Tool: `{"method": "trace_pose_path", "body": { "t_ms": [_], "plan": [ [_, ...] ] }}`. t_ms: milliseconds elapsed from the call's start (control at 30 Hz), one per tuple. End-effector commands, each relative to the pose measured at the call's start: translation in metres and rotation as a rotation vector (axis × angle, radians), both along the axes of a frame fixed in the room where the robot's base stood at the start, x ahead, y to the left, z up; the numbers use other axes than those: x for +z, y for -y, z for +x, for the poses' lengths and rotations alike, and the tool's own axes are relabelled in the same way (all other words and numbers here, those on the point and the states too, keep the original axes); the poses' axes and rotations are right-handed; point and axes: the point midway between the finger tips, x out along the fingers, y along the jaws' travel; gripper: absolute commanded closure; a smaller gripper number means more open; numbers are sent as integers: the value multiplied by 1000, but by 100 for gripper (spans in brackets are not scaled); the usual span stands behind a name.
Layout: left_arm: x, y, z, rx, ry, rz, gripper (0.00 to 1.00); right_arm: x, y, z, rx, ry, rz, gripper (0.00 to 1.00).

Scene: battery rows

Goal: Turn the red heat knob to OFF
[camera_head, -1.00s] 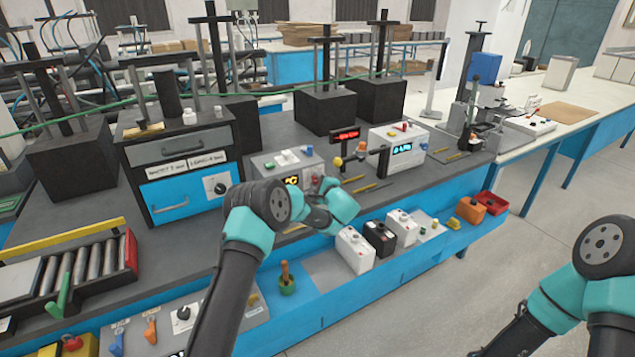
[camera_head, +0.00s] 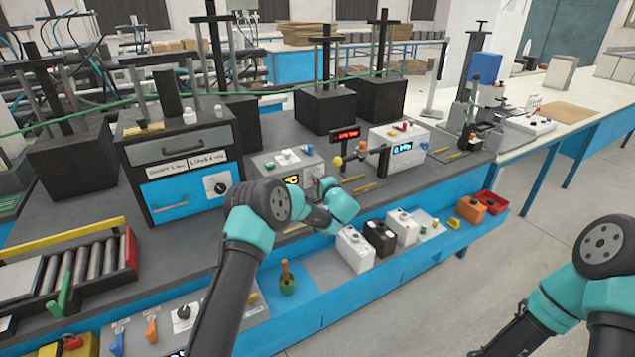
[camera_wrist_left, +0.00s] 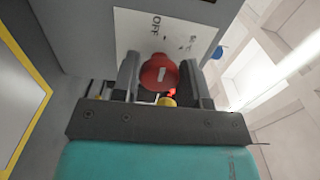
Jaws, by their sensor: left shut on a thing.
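The red heat knob (camera_wrist_left: 160,74) shows in the left wrist view, on a white plate (camera_wrist_left: 137,28) with "OFF" printed at its upper left and other small marks to the right. A short white mark shows on the knob's face. My left gripper (camera_wrist_left: 158,80) has one dark finger on each side of the knob and is shut on it. In the head view my left arm reaches to the grey control unit (camera_head: 284,163), and its wrist hides the knob and fingertips. My right arm (camera_head: 600,255) is at the right edge; its gripper is out of view.
A blue-fronted drawer cabinet (camera_head: 180,192) stands left of my left wrist. A white unit with a display (camera_head: 398,142) stands to the right. White and black batteries (camera_head: 378,238) line the lower blue shelf. A red bin (camera_head: 491,202) sits at its right end.

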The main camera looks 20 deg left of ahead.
Motion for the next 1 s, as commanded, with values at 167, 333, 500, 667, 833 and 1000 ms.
{"method": "trace_pose_path", "body": {
  "t_ms": [167, 333, 500, 667, 833, 1000],
  "plan": [
    [0, 0, 0, 0, -1, -1, 52, 0, 0, 0, 0, 0, 0, 57],
    [0, 0, 0, 0, -1, -1, 36, 0, 0, 0, 0, 0, 0, 57],
    [0, 0, 0, 0, -1, 1, 36, 0, 0, 0, 0, 0, 0, 57],
    [0, 2, -2, 0, -1, 1, 36, 0, 0, 0, 0, 0, 0, 57],
    [0, 12, -11, -2, -1, -1, 36, 0, 0, 0, 0, 0, 0, 57],
    [0, 33, -31, -3, -1, 0, 36, 0, 0, 0, 0, 0, 0, 57]
  ]
}}
